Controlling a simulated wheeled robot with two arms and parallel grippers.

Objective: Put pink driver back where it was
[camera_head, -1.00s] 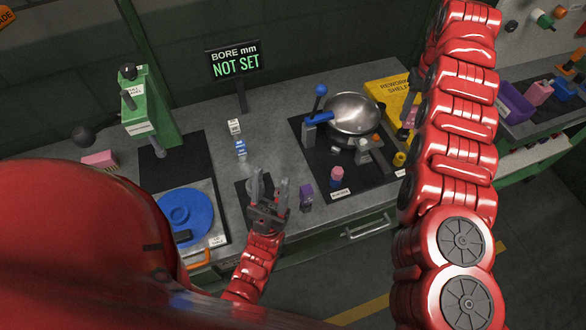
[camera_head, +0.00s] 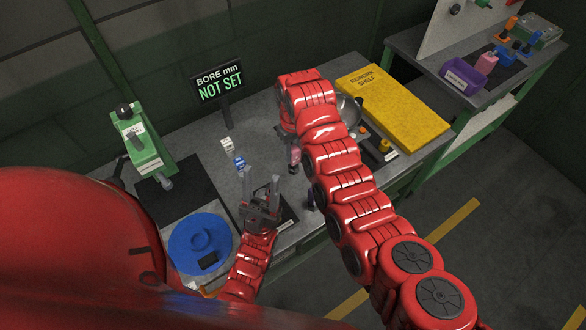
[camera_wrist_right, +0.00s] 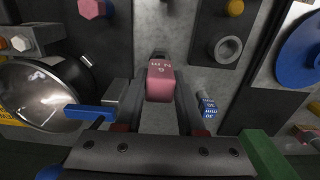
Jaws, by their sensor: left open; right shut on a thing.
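The pink driver (camera_wrist_right: 160,82), a pink block with white markings on its end, sits between the fingers of my right gripper (camera_wrist_right: 159,92), which is shut on it. In the head view a bit of pink (camera_head: 295,156) shows just left of my right arm, above the bench; most of that gripper is hidden by the arm. My left gripper (camera_head: 262,184) is open and empty, fingers up, low over the front of the bench.
Small white (camera_head: 227,143) and blue (camera_head: 239,161) blocks stand left of the right hand. The green press (camera_head: 140,150) and blue disc (camera_head: 200,243) are at left. The pan (camera_wrist_right: 40,95) and yellow shelf (camera_head: 395,112) lie right. A side bench holds a purple bin (camera_head: 464,76).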

